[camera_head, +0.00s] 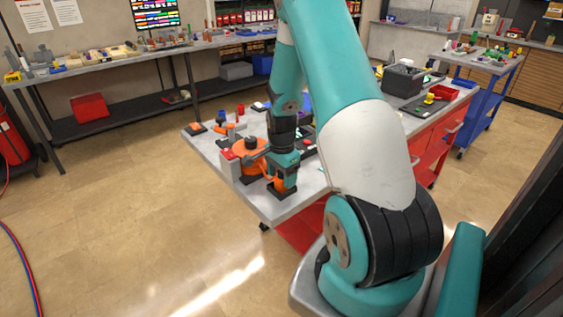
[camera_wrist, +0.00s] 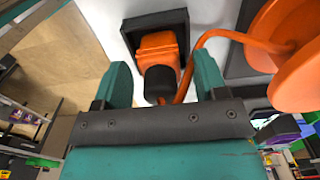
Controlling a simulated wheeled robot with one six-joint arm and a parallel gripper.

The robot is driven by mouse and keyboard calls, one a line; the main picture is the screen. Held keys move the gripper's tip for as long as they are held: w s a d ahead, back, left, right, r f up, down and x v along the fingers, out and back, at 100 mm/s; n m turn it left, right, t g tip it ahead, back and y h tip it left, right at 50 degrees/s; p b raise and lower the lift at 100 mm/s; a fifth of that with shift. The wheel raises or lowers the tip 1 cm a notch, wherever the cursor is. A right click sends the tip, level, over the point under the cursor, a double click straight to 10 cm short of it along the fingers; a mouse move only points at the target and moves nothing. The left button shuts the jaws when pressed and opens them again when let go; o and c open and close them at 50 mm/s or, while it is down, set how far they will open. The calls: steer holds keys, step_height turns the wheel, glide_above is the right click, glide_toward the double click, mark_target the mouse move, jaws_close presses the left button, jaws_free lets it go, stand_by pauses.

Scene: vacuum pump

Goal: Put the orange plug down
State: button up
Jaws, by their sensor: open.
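The orange plug (camera_wrist: 158,45) has a black end piece and sits at a dark square holder (camera_wrist: 182,22) on the grey table top. In the head view the plug (camera_head: 280,190) shows just below my gripper (camera_head: 285,174), near the table's front corner. In the wrist view the two teal fingers of my gripper (camera_wrist: 163,74) stand apart, one on each side of the plug's black end. A visible gap separates the fingers from the plug. The plug's lower part and its contact with the holder are partly hidden.
A large orange round part (camera_wrist: 298,65) with a bent orange tube (camera_wrist: 195,62) lies close on the right in the wrist view. In the head view a grey and red box (camera_head: 230,166) stands left of the plug. Several small items crowd the table behind.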

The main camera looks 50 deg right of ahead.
step_height(320, 180, up, 11)
steer(key=shift+r+b, duration=0.2)
steer(key=shift+b, duration=0.8)
steer(key=s+a+r+n+t+y, duration=0.1)
steer(key=a+r+n, duration=0.3)
steer(key=a+n, duration=0.65)
steer(key=s+a+r+n+y, duration=0.1)
steer(key=a+r+n, duration=0.35)
steer(key=a, duration=1.05)
steer(key=s+a+r+n+g+y, duration=0.1)
steer(key=s+a+r+n+y, duration=0.1)
steer(key=s+a+n, duration=1.1)
steer(key=shift+s+r, duration=0.15)
steer(key=shift+r, duration=0.1)
